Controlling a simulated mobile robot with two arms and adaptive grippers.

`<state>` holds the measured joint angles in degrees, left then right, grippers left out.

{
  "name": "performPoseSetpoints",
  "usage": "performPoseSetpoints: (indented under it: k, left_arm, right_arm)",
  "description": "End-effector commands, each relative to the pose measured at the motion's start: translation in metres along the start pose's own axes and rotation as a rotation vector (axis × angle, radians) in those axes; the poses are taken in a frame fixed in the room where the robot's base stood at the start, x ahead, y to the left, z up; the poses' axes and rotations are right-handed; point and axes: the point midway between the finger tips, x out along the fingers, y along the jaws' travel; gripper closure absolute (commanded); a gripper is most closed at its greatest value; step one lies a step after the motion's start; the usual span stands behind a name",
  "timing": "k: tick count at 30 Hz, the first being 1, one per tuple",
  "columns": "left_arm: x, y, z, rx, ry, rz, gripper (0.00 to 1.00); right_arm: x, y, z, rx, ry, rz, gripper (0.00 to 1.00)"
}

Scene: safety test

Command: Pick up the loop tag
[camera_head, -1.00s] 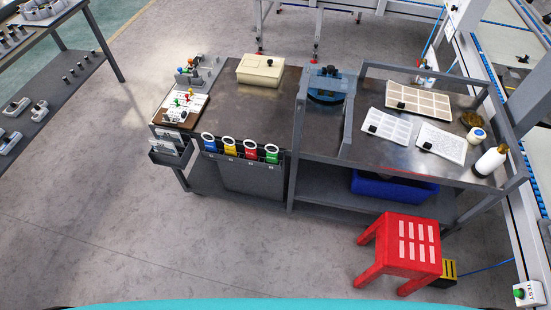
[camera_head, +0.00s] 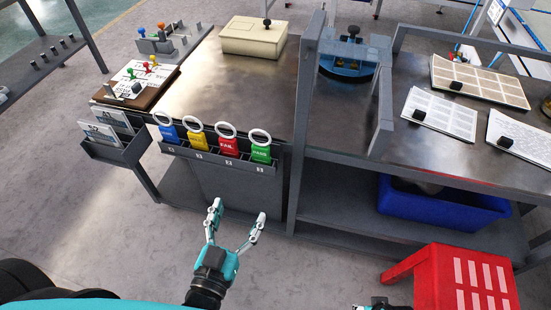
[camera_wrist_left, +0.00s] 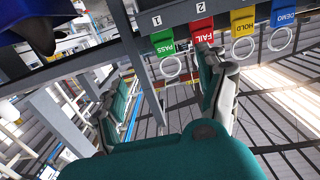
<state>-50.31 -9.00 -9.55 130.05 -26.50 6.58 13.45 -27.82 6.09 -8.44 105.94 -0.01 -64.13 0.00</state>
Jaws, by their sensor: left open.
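Several loop tags with white rings hang along the front edge of the workbench in the head view: a blue one (camera_head: 169,133), a yellow one (camera_head: 197,140), a red FAIL one (camera_head: 229,146) and a green PASS one (camera_head: 262,153). In the left wrist view they appear upside down: green (camera_wrist_left: 163,44), red (camera_wrist_left: 202,30), yellow HOLD (camera_wrist_left: 243,22) and blue DEMO (camera_wrist_left: 284,16). My left gripper (camera_head: 237,214) is open and empty, below and in front of the red and green tags, apart from them. A small dark part at the bottom edge (camera_head: 382,305) seems to be my right gripper, mostly cut off.
A grey card holder (camera_head: 120,152) juts out left of the tags. A bench frame post (camera_head: 303,120) rises at their right. A red stool (camera_head: 465,280) and a blue bin (camera_head: 440,205) are at the right. The floor before the tags is clear.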

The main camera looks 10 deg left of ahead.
Motion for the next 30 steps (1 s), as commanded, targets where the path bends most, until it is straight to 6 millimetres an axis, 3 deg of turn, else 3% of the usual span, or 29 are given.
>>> performPoseSetpoints:
  k: [1, 7, 21, 30]
  left_arm:
    - [-0.001, -0.004, -0.001, 0.003, 0.023, -0.009, 0.25]
    - [0.009, -0.007, -0.017, 0.007, 0.058, -0.017, 0.25]
    - [0.101, -0.009, -0.022, 0.007, 0.057, -0.016, 0.25]
    - [0.126, -0.009, -0.023, 0.007, 0.054, -0.017, 0.25]
  right_arm:
    - [0.007, 0.000, 0.001, 0.000, 0.004, 0.001, 0.60]
    - [0.000, 0.001, -0.003, 0.001, 0.007, 0.001, 0.60]
    - [-0.009, 0.001, -0.007, 0.002, 0.014, 0.002, 0.60]
    - [-0.010, 0.001, -0.007, 0.002, 0.009, 0.002, 0.60]
